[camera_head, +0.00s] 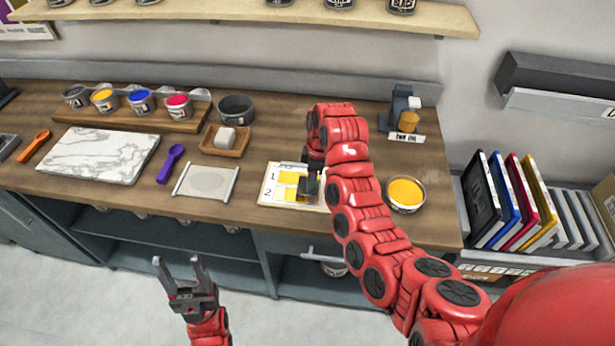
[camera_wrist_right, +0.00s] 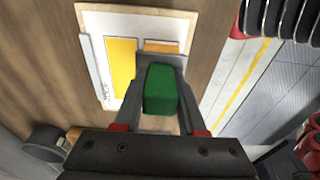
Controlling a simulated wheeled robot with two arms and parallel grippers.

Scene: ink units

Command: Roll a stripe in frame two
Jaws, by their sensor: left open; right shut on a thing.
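The card (camera_head: 264,197), marked 1 and 2, lies on the counter. Yellow shows in both its rows, and the right part is covered by my right gripper (camera_head: 309,186). In the right wrist view, the card (camera_wrist_right: 210,30) shows a long yellow stripe (camera_wrist_right: 122,65) and a short orange-yellow patch (camera_wrist_right: 160,47), which may be the roller's inked face; I cannot tell. My right gripper is shut on a green handle (camera_wrist_right: 160,88), seemingly the roller's, just over the card. Whether the roller touches the card is hidden. My left gripper (camera_head: 178,261) is open and empty in front of the counter.
A round dish of yellow ink (camera_head: 405,192) stands right of the card. A grey screen (camera_head: 206,182), purple spoon (camera_head: 170,163) and marble slab (camera_head: 97,155) lie left. Ink pots (camera_head: 141,100) and a dark bowl (camera_head: 236,108) stand behind. Coloured frames (camera_head: 515,200) fill the right rack.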

